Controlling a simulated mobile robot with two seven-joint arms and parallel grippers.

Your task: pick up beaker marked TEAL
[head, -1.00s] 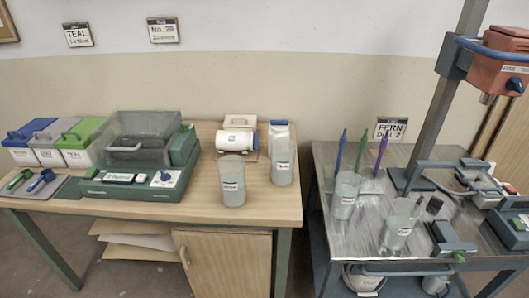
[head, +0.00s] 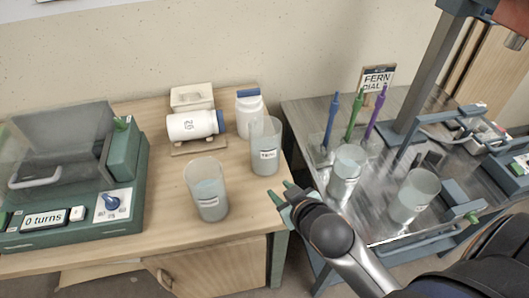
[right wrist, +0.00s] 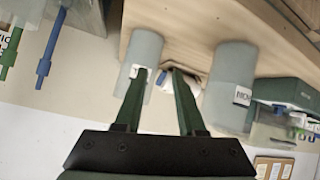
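The beaker marked TEAL (head: 265,150) is a clear, upright beaker with a small white label, near the right edge of the wooden table. My right gripper (head: 280,190) is just in front of it and to its right, with green fingers apart and nothing between them. In the right wrist view the gripper (right wrist: 160,72) is open. There the beaker (right wrist: 147,48) stands beyond the fingertips, its label partly behind the left finger. I cannot tell whether a finger touches it. My left gripper is not in view.
A second labelled beaker (head: 207,190) stands close to the left; it also shows in the right wrist view (right wrist: 231,80). A white bottle (head: 248,113) and a jar on a stand (head: 193,126) are behind. The metal side table (head: 310,120) at right holds more beakers and coloured sticks.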

